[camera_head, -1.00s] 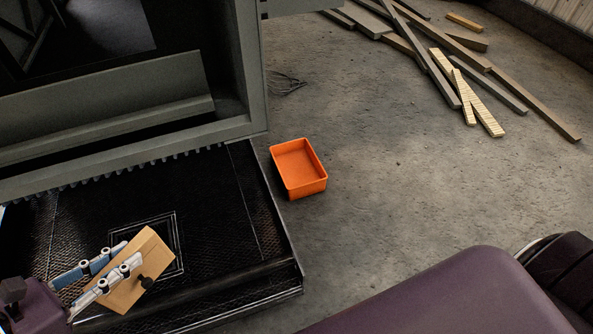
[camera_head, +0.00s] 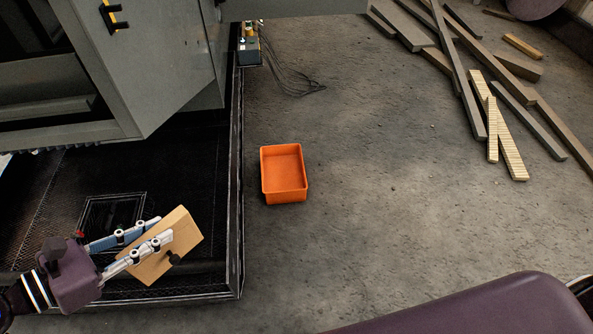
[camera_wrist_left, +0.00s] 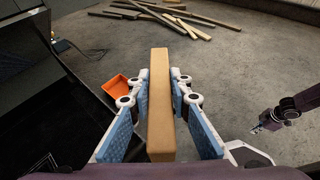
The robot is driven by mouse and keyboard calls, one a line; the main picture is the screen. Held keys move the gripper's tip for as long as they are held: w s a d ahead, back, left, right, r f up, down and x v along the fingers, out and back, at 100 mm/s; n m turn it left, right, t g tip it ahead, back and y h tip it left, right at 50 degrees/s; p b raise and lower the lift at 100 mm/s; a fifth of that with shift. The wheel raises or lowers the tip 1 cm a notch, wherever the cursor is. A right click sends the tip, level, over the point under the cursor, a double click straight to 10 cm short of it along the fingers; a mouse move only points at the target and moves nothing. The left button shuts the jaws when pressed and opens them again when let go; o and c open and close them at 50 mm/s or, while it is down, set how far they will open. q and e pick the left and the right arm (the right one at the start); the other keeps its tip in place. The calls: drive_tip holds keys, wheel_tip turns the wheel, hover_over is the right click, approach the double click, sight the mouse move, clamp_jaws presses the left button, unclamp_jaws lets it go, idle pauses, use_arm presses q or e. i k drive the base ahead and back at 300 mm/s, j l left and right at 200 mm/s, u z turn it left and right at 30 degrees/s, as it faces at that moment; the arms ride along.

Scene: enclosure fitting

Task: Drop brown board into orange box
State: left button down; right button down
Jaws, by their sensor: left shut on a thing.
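In the left wrist view the board (camera_wrist_left: 160,100) stands edge-on between the blue pads. The orange box (camera_head: 284,174) sits empty on the floor, up and right of the gripper in the head view and apart from it. Part of the box (camera_wrist_left: 121,88) also shows left of the board in the wrist view. My right gripper (camera_wrist_left: 267,122) shows small at the right of the wrist view; its jaws are unclear.
A dark platform (camera_head: 210,200) with a raised edge lies under the board, below a grey cabinet (camera_head: 160,60). A small control box (camera_head: 249,50) with cables stands by the cabinet. Wooden planks (camera_head: 500,120) lie at the upper right. The floor around the box is clear.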

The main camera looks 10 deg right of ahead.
sight(284, 176)
drive_tip(key=i+l, duration=0.2)
drive_tip(key=l, duration=0.15)
drive_tip(key=i+l+u, duration=0.15)
drive_tip(key=i+l, duration=0.25)
drive_tip(key=l, duration=0.3)
drive_tip(key=i+l+u, duration=0.1)
drive_tip(key=l, duration=0.25)
drive_tip(key=i+l, duration=0.25)
drive_tip(key=i+l+u, duration=0.1)
drive_tip(key=i+l, duration=0.35)
drive_tip(key=i, duration=0.15)
drive_tip(key=i+l+u, duration=0.1)
drive_tip(key=i+l, duration=0.45)
drive_tip(key=i, duration=0.05)
